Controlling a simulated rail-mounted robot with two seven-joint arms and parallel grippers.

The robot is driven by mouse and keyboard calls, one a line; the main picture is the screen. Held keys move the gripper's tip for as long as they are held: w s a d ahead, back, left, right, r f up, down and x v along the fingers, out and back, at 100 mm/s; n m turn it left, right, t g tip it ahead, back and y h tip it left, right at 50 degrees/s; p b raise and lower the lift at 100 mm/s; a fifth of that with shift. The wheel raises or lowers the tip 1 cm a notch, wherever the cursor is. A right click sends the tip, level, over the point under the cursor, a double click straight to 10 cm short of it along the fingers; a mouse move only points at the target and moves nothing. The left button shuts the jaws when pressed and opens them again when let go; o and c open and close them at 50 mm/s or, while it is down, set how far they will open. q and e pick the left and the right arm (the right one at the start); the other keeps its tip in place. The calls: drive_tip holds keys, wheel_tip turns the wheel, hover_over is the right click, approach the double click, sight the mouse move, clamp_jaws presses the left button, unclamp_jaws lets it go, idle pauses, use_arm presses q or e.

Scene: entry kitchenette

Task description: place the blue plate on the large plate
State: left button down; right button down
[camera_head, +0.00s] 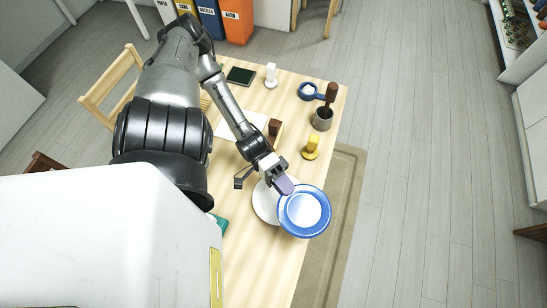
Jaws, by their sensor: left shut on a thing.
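The blue plate (324,222) is round with a pale centre. It shows at the right edge of the wooden table, in the lower middle of the head view. My left gripper (285,187) is shut on its upper left rim. The large plate (262,205) is white and lies on the table. The blue plate covers its right part, so only its left side shows. The blue plate sits off to the right of the large plate. I cannot tell whether the two plates touch. My right gripper is not in view.
Near the plates stand a yellow stamp-like object (311,147) and a grey cup (322,118) with a brown handle. A wooden chair (112,83) is at left.

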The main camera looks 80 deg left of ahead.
use_arm(q)
drive_tip(key=s+a+f, duration=0.1)
drive_tip(key=a, duration=0.1)
drive_tip(key=s+a+f, duration=0.2)
drive_tip(key=a, duration=0.1)
drive_tip(key=s+a+f, duration=0.2)
drive_tip(key=a, duration=0.1)
drive_tip(key=shift+s+f, duration=0.1)
drive_tip(key=shift+f, duration=0.15)
wheel_tip(320, 180, down, 3)
drive_tip(key=shift+f+b, duration=0.15)
drive_tip(key=shift+b, duration=0.65)
drive_tip(key=shift+d+f, duration=0.1)
drive_tip(key=shift+f, duration=0.3)
drive_tip(key=shift+f+b, duration=0.4)
drive_tip(key=shift+f, duration=0.15)
drive_tip(key=c, duration=1.3)
unclamp_jaws()
drive_tip(key=shift+o, duration=0.2)
